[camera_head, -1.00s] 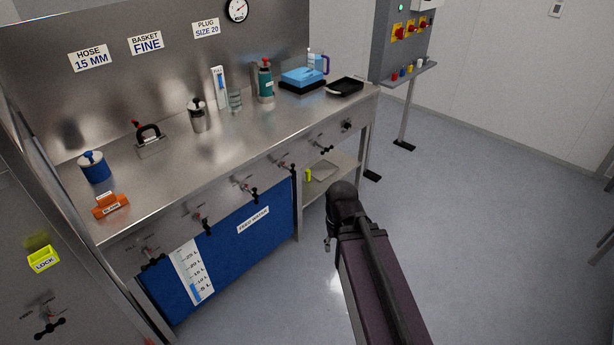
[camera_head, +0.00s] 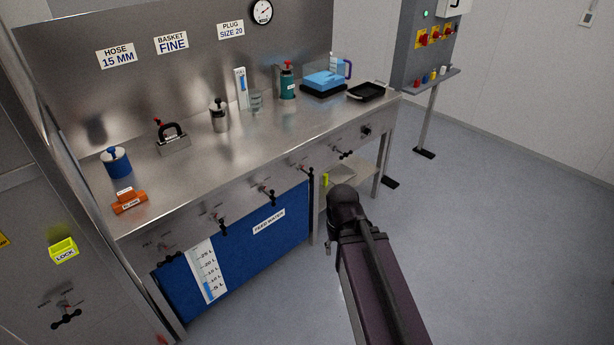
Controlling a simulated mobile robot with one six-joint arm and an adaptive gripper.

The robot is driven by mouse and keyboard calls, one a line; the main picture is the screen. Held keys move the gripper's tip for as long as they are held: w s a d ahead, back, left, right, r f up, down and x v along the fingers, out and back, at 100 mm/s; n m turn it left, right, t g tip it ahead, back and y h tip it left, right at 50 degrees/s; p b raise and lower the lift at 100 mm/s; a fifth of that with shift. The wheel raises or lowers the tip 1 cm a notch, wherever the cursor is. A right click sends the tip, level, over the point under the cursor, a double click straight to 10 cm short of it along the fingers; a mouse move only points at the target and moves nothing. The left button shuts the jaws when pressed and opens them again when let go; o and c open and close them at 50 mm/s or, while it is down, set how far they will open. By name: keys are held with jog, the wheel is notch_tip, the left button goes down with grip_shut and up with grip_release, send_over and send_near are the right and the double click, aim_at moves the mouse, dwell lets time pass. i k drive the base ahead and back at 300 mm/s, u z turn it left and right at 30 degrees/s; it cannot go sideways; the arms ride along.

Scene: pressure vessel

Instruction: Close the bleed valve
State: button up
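Several small valves with dark handles line the front edge of the steel bench, among them a left one (camera_head: 168,254), a middle one (camera_head: 219,223) and a right one (camera_head: 343,153). Another dark-handled valve (camera_head: 66,315) is on the steel panel at the lower left. Their tags are too small to read, so I cannot tell which is the bleed valve or whether it is open. My arm reaches up from the bottom right, in front of the bench. My gripper does not show clearly; the arm's end part hides it or it is out of sight.
The steel bench (camera_head: 245,150) carries a blue pot (camera_head: 116,162), an orange block (camera_head: 129,203), a metal canister (camera_head: 219,117), a green bottle (camera_head: 287,82) and a black tray (camera_head: 368,92). A blue feed-water tank (camera_head: 250,255) is below. A yellow lock box (camera_head: 64,250) is left. Floor at right is clear.

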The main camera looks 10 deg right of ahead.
aim_at(310, 175)
jog(key=i, duration=0.85)
jog(key=z, duration=0.05)
